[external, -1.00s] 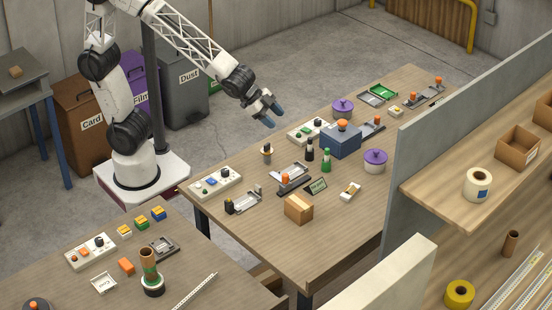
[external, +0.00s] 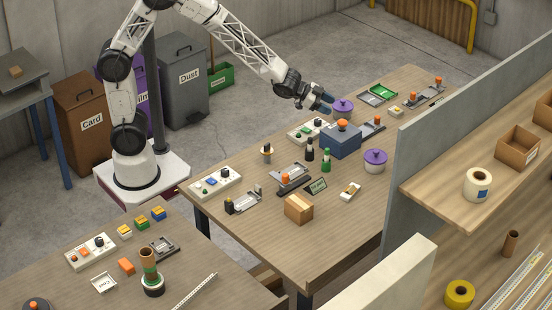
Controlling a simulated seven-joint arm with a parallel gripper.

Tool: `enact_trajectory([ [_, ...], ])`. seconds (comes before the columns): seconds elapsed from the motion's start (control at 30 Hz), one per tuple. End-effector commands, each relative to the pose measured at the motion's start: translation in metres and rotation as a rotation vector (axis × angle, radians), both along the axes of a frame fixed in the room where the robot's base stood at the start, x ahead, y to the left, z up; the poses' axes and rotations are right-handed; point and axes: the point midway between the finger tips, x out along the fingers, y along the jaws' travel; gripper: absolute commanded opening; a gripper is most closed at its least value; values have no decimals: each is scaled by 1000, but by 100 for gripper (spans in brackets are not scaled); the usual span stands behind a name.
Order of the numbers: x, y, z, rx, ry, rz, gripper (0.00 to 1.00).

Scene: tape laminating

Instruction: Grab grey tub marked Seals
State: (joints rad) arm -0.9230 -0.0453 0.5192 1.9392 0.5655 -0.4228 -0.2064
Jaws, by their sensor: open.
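Two round tubs with purple lids stand on the long wooden table. The nearer tub (external: 375,167) has a pale grey body and stands near the table's right side. The farther tub (external: 343,106) stands behind the blue box. No marking can be read on either at this size, so I cannot tell which says Seals. My gripper (external: 326,104) is open, with its dark blue fingers just left of the farther tub in the picture. I cannot tell whether they touch it. Nothing shows between the fingers.
A blue box with an orange knob (external: 341,139) stands in front of the farther tub. A white control panel (external: 308,130) is to its left, and green and dark bottles (external: 326,161) stand nearby. A green tray (external: 383,92) lies beyond. A grey partition (external: 432,140) borders the table's right.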

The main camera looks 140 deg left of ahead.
Motion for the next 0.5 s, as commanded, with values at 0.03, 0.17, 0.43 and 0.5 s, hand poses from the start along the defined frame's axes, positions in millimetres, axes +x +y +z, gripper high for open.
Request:
enact_trajectory([
  [0.03,-13,14,-7,-9,-13,24,55],
  [0.17,-43,43,-22,-31,-56,80,55],
  [0.43,-104,91,-48,-71,-139,188,55],
  [0.5,-116,99,-52,-78,-155,208,55],
])
